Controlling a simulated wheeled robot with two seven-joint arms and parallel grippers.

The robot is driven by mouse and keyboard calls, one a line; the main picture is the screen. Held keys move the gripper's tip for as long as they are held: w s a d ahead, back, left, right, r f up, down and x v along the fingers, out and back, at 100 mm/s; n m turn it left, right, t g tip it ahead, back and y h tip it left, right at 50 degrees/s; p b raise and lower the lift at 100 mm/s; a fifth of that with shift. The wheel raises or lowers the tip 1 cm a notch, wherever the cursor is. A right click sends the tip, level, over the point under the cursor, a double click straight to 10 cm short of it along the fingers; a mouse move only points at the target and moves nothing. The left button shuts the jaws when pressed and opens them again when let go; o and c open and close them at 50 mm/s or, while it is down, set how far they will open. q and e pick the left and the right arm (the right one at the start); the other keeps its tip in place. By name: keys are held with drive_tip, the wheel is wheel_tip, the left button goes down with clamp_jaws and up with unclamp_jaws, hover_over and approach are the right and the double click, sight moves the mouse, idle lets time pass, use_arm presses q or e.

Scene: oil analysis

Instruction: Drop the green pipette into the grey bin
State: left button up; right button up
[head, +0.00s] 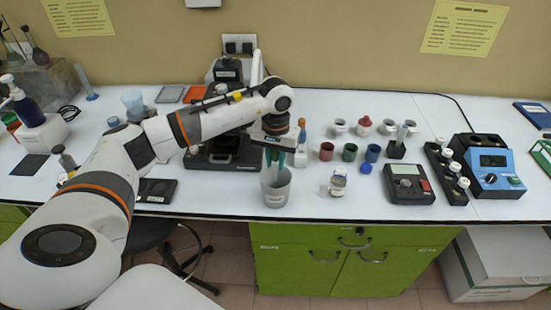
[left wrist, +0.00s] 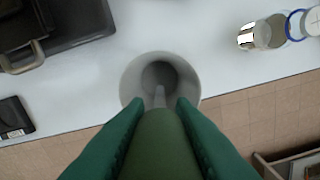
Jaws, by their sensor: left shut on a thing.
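The grey bin (head: 276,193) stands near the front edge of the white bench in the head view. It also shows in the left wrist view (left wrist: 133,82), with its opening straight below the gripper. My left gripper (head: 275,158) has green fingers and points down over the bin. The left wrist view shows the fingers (left wrist: 161,112) shut on the green pipette (left wrist: 157,145). The pipette's pale narrow tip reaches toward the bin's opening; I cannot tell how deep it is. In the head view the fingers mostly hide the pipette. My right gripper is not in view.
A clear jar (head: 338,186) stands right of the bin. Red, green and blue cups (head: 349,152) stand behind it. A dark meter (head: 409,184) and a blue instrument (head: 489,162) are at the right. A black microscope base (head: 222,155) is behind and left of the bin.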

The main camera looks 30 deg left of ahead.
use_arm(q)
drive_tip(key=shift+b, duration=0.3)
idle(0.4)
idle(0.3)
drive_tip(key=o, duration=0.8)
drive_tip(key=shift+o, duration=0.4)
drive_tip(key=shift+o, duration=1.2)
drive_tip(key=shift+r+p, duration=1.3)
drive_tip(key=shift+r, duration=1.3)
